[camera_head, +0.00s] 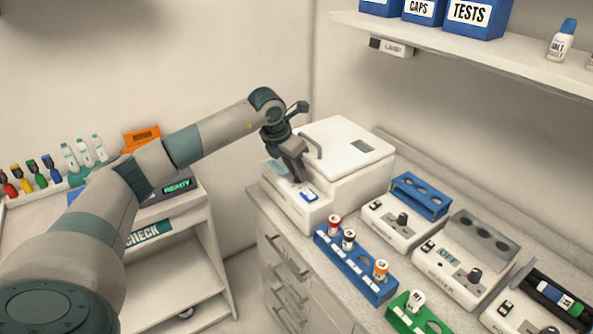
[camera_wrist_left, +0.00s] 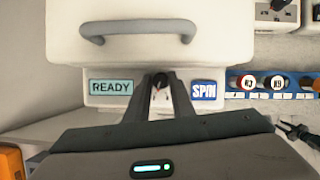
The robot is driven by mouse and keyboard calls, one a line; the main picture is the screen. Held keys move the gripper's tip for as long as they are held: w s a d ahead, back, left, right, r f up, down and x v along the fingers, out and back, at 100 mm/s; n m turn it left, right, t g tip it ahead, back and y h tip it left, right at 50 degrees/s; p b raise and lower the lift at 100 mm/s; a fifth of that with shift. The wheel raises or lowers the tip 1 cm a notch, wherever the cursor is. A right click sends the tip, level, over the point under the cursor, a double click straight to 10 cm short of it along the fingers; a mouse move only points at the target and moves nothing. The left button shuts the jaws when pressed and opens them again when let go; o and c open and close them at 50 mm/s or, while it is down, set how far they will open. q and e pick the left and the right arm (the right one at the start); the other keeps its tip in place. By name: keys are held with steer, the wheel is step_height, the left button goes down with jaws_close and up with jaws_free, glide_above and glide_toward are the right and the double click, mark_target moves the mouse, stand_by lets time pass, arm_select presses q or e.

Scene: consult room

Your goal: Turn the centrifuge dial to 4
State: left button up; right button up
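The white centrifuge (camera_head: 345,150) stands at the left end of the counter, its lid closed under a grey handle (camera_wrist_left: 138,27). Its front panel shows a READY display (camera_wrist_left: 111,87), a blue SPIN button (camera_wrist_left: 205,90) and a small dark dial (camera_wrist_left: 160,80) with a red mark between them. My left gripper (camera_wrist_left: 160,88) reaches the panel with a fingertip close on each side of the dial and appears shut on it. In the head view the left gripper (camera_head: 299,180) hides the dial. The dial's numbers are too small to read.
A blue tube rack (camera_head: 358,263) stands right of the centrifuge, with a green rack (camera_head: 417,317) nearer. Other white devices with knobs (camera_head: 402,219) line the counter. A shelf (camera_head: 480,62) hangs above. A cart (camera_head: 180,240) with bottles stands left.

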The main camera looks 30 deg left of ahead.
arm_select(q)
steer(key=o, duration=0.3)
steer(key=shift+o, duration=0.2)
steer(key=shift+r, duration=0.15)
steer(key=shift+s+r+b, duration=0.25)
steer(key=shift+r+b, duration=0.15)
steer(key=shift+r, duration=0.15)
steer(key=b+v, duration=0.4)
steer(key=v, duration=1.2)
